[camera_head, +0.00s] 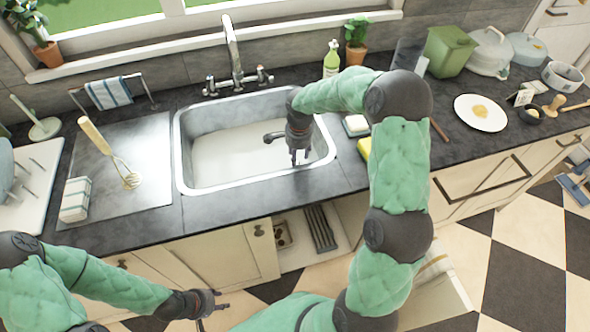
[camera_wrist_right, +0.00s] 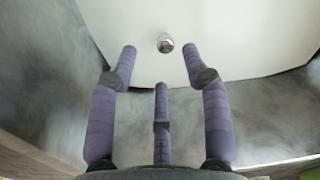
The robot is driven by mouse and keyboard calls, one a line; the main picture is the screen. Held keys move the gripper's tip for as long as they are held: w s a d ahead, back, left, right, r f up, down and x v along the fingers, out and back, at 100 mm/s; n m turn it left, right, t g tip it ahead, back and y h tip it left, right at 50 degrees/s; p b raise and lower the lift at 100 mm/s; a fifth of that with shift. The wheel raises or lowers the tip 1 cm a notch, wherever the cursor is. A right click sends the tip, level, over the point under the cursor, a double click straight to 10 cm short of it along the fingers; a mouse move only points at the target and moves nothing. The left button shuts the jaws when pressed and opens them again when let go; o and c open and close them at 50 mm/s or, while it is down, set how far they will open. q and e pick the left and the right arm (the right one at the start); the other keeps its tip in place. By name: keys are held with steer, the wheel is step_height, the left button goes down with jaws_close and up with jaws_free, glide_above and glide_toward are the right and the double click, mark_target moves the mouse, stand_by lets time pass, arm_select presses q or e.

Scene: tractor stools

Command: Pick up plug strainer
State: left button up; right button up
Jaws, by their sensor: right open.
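The plug strainer (camera_wrist_right: 165,43) is a small round chrome piece on the white sink bottom, near the top of the right wrist view. I cannot make it out in the head view. My right gripper (camera_head: 287,151) hangs over the right part of the sink (camera_head: 215,170). In the right wrist view, the purple fingers of this gripper (camera_wrist_right: 160,62) are spread and empty, with the strainer visible between and slightly beyond the two outer tips. My left gripper (camera_head: 213,304) is low in front of the cabinets, with its fingers apart and nothing visible between them.
The faucet (camera_head: 234,60) stands behind the sink. A green soap bottle (camera_head: 331,60) and sponges (camera_head: 364,147) are right of the basin. The sink's left part is clear.

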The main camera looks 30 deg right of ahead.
steer(key=f, duration=0.1)
steer(key=f+b, duration=0.1)
steer(key=f, duration=0.1)
steer(key=w+f+b, duration=0.1)
steer(key=f, duration=0.1)
steer(key=shift+d, duration=0.1)
steer(key=shift+r, duration=0.1)
jaws_close()
